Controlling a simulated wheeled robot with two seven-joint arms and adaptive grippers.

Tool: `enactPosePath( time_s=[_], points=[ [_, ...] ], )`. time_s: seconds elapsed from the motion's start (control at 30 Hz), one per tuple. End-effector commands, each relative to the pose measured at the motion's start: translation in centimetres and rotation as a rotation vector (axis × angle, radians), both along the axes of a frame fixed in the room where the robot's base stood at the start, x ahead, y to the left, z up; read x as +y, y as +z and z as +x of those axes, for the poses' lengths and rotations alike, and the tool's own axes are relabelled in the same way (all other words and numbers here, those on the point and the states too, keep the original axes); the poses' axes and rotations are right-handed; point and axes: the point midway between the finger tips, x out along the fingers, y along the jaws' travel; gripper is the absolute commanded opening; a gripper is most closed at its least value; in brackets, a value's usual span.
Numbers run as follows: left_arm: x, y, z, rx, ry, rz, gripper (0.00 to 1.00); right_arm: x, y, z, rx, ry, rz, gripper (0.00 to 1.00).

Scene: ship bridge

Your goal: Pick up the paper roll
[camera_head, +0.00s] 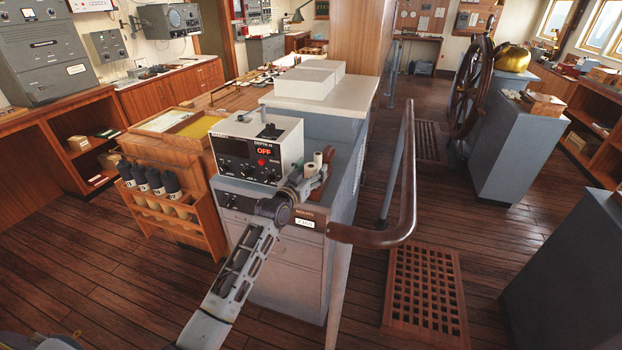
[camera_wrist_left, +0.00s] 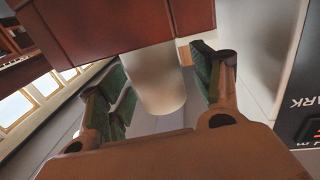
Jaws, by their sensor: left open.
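The paper roll is a small white cylinder (camera_head: 318,158) at the right end of the grey cabinet top, beside the depth meter. My left gripper (camera_head: 308,178) reaches it from the near side and partly hides it. In the left wrist view the pale roll (camera_wrist_left: 157,85) stands between the two green-padded fingers of my left gripper (camera_wrist_left: 163,75). The fingers are open, with a gap on each side of the roll. A second pale cylindrical piece shows close by in the head view, partly hidden. My right gripper is not in view.
A brown handrail (camera_head: 405,190) curves close on the right. A reddish-brown block (camera_wrist_left: 115,27) lies beyond the roll. White boxes (camera_head: 305,82) sit on the higher counter behind.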

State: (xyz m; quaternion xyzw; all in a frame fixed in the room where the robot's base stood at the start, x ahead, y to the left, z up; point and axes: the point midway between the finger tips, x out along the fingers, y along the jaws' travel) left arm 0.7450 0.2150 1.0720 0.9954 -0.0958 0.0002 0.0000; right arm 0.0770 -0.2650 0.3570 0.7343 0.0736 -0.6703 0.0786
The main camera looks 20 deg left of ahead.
Motion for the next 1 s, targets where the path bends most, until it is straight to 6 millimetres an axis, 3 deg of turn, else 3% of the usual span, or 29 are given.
enactPosePath(
  time_s=[0.47,0.9,1.0],
  points=[
    [-0.02,-0.07,0.08,0.001,0.000,0.000,0.66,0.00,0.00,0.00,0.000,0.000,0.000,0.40],
    [-0.02,-0.06,0.08,0.001,0.000,0.000,0.12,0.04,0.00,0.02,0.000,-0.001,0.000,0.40],
    [-0.01,0.03,0.08,-0.001,0.000,0.000,0.10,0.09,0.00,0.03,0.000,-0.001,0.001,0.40]
  ],
)
